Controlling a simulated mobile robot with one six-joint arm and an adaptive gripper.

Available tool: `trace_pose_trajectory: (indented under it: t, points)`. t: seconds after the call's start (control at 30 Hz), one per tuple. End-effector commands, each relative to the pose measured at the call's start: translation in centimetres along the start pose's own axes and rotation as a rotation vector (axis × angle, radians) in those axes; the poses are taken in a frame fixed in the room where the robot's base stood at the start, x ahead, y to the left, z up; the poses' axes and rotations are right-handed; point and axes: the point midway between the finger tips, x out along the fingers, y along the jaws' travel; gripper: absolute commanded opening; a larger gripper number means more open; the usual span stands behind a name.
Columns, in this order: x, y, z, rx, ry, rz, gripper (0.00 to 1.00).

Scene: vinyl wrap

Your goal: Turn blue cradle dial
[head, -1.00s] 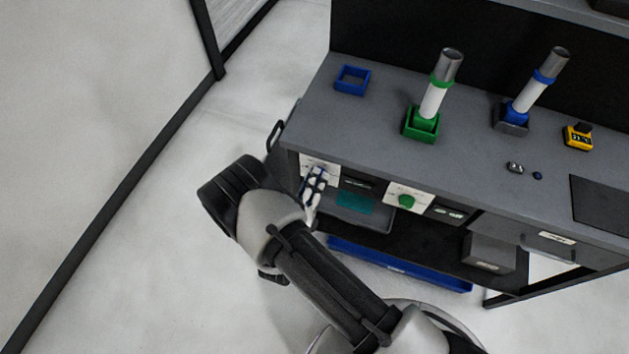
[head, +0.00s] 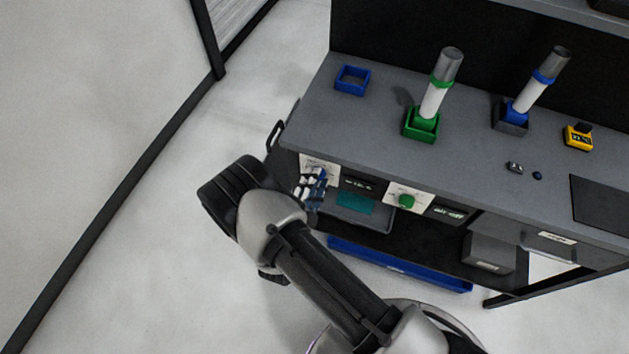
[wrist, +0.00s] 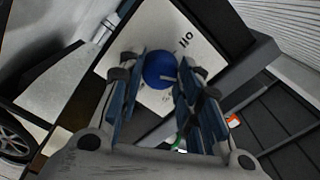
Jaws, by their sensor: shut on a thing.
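The blue dial (wrist: 158,68) is a round knob with a pale pointer line on a white panel (wrist: 205,50). My gripper (wrist: 160,76) has its blue-padded fingers on both sides of the dial, shut on it. In the head view my gripper (head: 313,190) is at the white panel (head: 320,166) on the left of the bench front, and the dial is hidden there behind the fingers. A dark display (head: 357,185) with small light characters sits just right of that panel; I cannot read it.
A green dial (head: 406,201) sits on another white panel to the right. On the grey bench top (head: 380,120) stand a green cradle (head: 421,124) and a blue-collared tube in a dark cradle (head: 511,117). A blue square tray (head: 352,80) lies at back left.

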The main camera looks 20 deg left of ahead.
Motion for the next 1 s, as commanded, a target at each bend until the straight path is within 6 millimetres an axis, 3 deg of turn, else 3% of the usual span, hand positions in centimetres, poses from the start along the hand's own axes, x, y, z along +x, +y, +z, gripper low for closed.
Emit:
trace_pose_trajectory:
  t: [1.0]
  points:
    - [-0.01,0.04,-0.03,-0.913,0.000,0.001,0.08]
